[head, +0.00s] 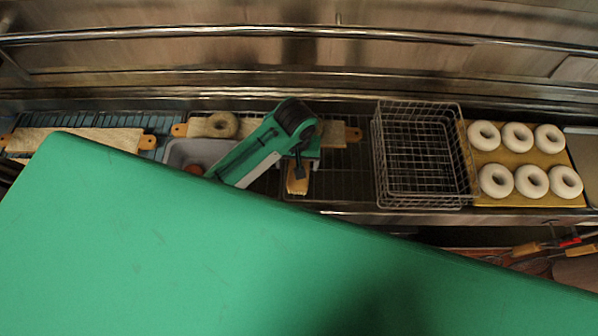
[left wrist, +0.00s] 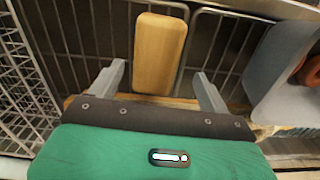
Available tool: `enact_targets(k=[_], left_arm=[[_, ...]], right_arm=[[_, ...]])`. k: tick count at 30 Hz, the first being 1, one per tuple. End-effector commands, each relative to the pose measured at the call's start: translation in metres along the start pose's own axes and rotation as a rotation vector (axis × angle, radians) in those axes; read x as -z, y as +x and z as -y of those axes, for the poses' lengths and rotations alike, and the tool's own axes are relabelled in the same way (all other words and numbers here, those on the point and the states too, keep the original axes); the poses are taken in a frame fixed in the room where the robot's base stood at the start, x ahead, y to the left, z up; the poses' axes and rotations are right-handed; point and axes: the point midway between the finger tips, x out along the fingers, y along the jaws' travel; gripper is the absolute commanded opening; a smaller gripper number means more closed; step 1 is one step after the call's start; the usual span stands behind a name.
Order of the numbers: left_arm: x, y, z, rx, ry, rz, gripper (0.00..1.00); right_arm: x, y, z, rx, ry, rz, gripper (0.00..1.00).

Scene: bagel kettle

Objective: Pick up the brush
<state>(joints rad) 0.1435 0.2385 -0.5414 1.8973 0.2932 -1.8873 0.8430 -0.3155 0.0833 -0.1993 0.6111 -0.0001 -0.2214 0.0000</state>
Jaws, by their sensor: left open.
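The brush (head: 297,182) shows in the head view as a small light wooden block on the dark wire rack, just below my left gripper (head: 299,163). In the left wrist view the brush (left wrist: 160,52) is a smooth tan block with rounded corners. My left gripper (left wrist: 159,72) is open, with one grey finger on each side of the brush's near end and visible gaps between. I cannot tell how far above the brush the fingers are. The brush's bristles are not clearly visible. My right gripper is in neither view.
A grey bin (head: 186,151) stands left of the brush, and an empty wire basket (head: 418,155) to the right. White bagels (head: 517,137) sit on a yellow board (head: 502,161) farther right. A metal rail (head: 430,37) runs behind.

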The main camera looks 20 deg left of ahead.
Motion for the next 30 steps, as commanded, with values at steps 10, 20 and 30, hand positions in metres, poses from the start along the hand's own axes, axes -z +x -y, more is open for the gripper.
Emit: enact_targets(k=[10,20,30], left_arm=[[-0.003,0.025,-0.003,0.003,0.0,0.003,0.8],[-0.004,0.061,-0.006,0.0,0.0,-0.001,0.8],[-0.004,0.063,-0.006,0.0,0.0,-0.001,0.58]], right_arm=[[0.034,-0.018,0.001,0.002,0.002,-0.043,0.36],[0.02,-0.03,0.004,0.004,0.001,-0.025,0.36],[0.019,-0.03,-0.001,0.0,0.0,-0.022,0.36]])
